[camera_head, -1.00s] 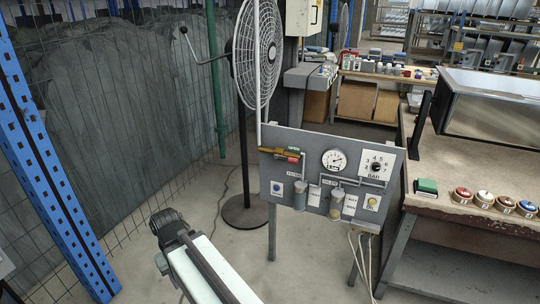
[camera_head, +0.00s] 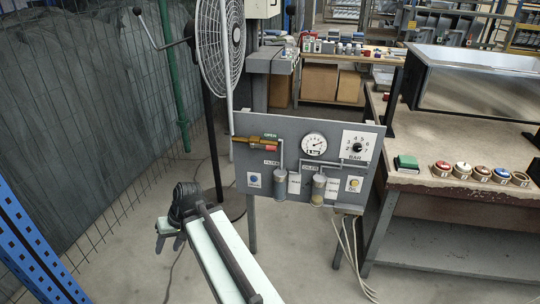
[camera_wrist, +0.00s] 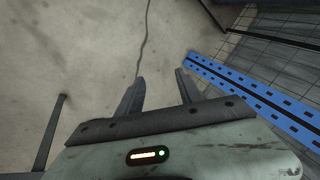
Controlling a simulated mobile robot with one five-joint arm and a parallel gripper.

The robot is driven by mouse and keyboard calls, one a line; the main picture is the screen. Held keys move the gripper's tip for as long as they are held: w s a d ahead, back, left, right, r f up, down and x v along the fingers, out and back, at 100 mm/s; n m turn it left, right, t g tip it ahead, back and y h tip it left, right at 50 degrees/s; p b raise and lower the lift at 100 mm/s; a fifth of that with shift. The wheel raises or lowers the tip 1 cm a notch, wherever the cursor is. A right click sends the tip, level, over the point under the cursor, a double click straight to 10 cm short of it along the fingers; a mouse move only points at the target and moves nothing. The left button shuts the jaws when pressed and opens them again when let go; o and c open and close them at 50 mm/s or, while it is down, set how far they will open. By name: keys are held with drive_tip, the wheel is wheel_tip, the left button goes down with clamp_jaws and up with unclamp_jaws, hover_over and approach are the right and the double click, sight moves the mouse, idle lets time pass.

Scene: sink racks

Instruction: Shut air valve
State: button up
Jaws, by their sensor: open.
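The air valve (camera_head: 255,143) is a brass fitting with a handle at the upper left of a grey panel (camera_head: 345,206). A green "OPEN" label shows above it and a red part at its right end. My gripper (camera_head: 170,240) is in front of the panel, lower and to the left of the valve, well apart from it. In the wrist view my gripper (camera_wrist: 160,92) has its two fingers spread with nothing between them, over bare floor. The valve is not in the wrist view.
A white-caged fan (camera_head: 222,45) on a dark stand is behind the panel's left side. A blue rack post (camera_head: 35,250) stands at lower left. A workbench (camera_head: 450,205) with coloured buttons is on the right. Hoses (camera_head: 352,260) hang below the panel. The floor before the panel is clear.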

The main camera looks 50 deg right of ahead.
sight(271, 148)
drive_tip(key=w+d+r+m+t+b, duration=0.2)
drive_tip(key=d+m+t, duration=0.15)
drive_tip(key=d, duration=0.45)
drive_tip(key=w+d+r+m+t+b, duration=0.15)
drive_tip(key=d+t, duration=0.25)
drive_tip(key=d, duration=0.5)
drive_tip(key=w+d+r+m+t+b, duration=0.1)
drive_tip(key=d+r+m+t+b, duration=0.15)
drive_tip(key=d, duration=0.55)
drive_tip(key=s+d+r+m+t+h+b, duration=0.1)
drive_tip(key=s+d+r+m+t+h, duration=0.15)
drive_tip(key=d, duration=0.55)
drive_tip(key=s+d+r+m+t+h+b, duration=0.1)
drive_tip(key=s+d+r+m+h, duration=0.25)
drive_tip(key=d, duration=0.45)
drive_tip(key=s+d+r+m+t+h+b, duration=0.1)
drive_tip(key=s+d+r+m+t+h, duration=0.15)
drive_tip(key=d, duration=0.45)
drive_tip(key=x, duration=0.4)
drive_tip(key=f+x, duration=0.1)
drive_tip(key=shift+w+d+p, duration=0.3)
drive_tip(key=shift+w, duration=0.15)
clamp_jaws()
